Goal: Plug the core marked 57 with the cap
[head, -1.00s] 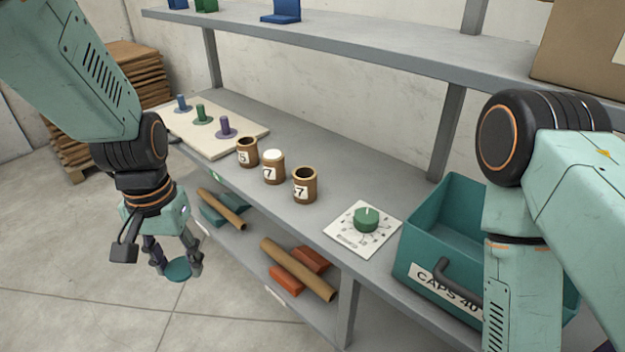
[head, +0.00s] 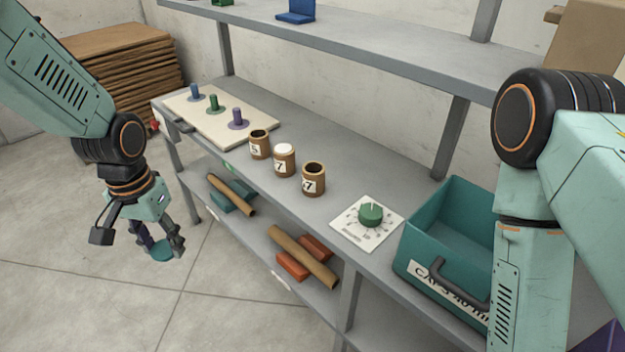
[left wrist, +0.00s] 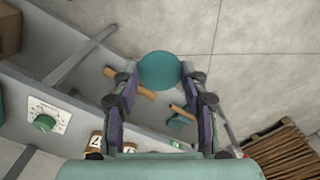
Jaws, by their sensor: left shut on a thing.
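My left gripper (head: 158,244) is shut on a teal round cap (head: 161,251), held over the floor in front of the shelf, apart from the cores. The cap also shows between the fingers in the left wrist view (left wrist: 160,70). Three brown cores stand upright on the shelf top: a left core (head: 260,146), a middle core (head: 284,161) with a white top, and a right core (head: 313,180) with an open top. Their labels are only partly readable; the middle and right ones show a 7, and I cannot tell which reads 57. My right gripper is out of view.
A pale board (head: 250,126) with three coloured pegs lies left of the cores. A green dial (head: 371,214) on a white plate and a teal caps bin (head: 418,245) are to the right. Rolls and blocks lie on the lower shelf (head: 205,187).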

